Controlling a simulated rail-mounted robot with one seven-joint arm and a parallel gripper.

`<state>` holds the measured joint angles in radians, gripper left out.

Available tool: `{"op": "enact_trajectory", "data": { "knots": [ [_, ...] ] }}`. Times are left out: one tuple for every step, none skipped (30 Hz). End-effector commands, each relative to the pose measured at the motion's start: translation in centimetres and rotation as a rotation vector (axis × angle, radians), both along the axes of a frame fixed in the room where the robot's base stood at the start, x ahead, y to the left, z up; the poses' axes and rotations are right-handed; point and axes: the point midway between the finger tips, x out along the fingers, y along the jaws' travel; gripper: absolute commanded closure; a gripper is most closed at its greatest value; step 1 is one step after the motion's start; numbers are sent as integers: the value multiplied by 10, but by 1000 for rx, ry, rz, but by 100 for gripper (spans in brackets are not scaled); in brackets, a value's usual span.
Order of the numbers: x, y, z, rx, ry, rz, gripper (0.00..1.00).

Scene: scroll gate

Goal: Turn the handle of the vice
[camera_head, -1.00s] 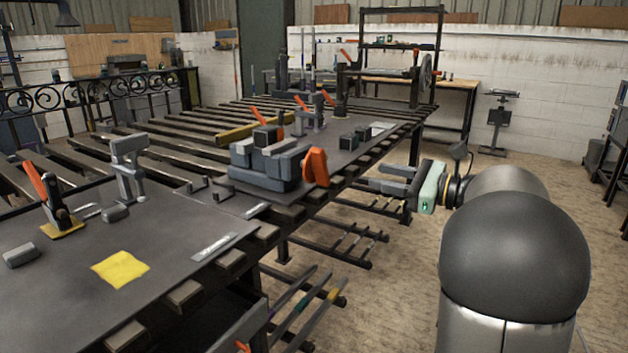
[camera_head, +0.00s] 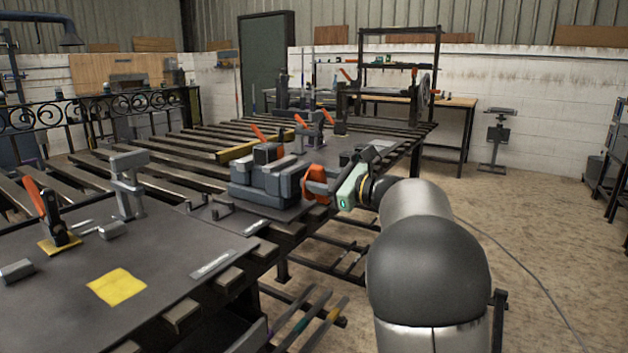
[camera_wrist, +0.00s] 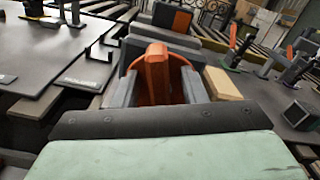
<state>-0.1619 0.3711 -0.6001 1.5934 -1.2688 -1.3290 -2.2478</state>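The grey vice (camera_head: 262,182) stands on the edge of the dark work table. Its orange handle (camera_head: 314,181) is on the vice's right end, facing my arm. My gripper (camera_head: 322,188) is at the handle and covers part of it. In the wrist view, the orange handle (camera_wrist: 156,78) has an upright grip bar in front of a round disc. The fingers of my gripper (camera_wrist: 157,90) lie on either side of the bar, with gaps visible between them and it. The gripper looks open around the handle. The fingertips' far ends are partly hidden.
A yellow sheet (camera_head: 117,287) and clamps lie on the near table plate (camera_head: 60,310). A dark block (camera_wrist: 299,115) shows on the right in the wrist view. The floor (camera_head: 550,230) to the right of the table is mostly clear.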

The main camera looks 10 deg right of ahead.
Motion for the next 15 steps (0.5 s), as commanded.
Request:
{"op": "enact_trajectory", "data": {
  "knots": [
    [3,4,-1,0,0,2,62],
    [4,5,-1,0,0,2,62],
    [6,7,0,0,0,1,62],
    [6,7,0,-2,0,1,62],
    [7,8,0,-2,0,1,62],
    [7,8,0,-1,0,0,62],
    [7,8,0,-1,1,0,62],
    [7,8,0,-1,1,0,62],
    [7,8,0,-1,1,0,62],
    [7,8,0,-1,1,0,62],
    [7,8,0,0,0,0,62],
    [7,8,0,0,0,0,62],
    [7,8,0,0,0,0,65],
    [7,8,0,0,0,0,73],
    [7,8,0,0,0,0,84]
  ]
}}
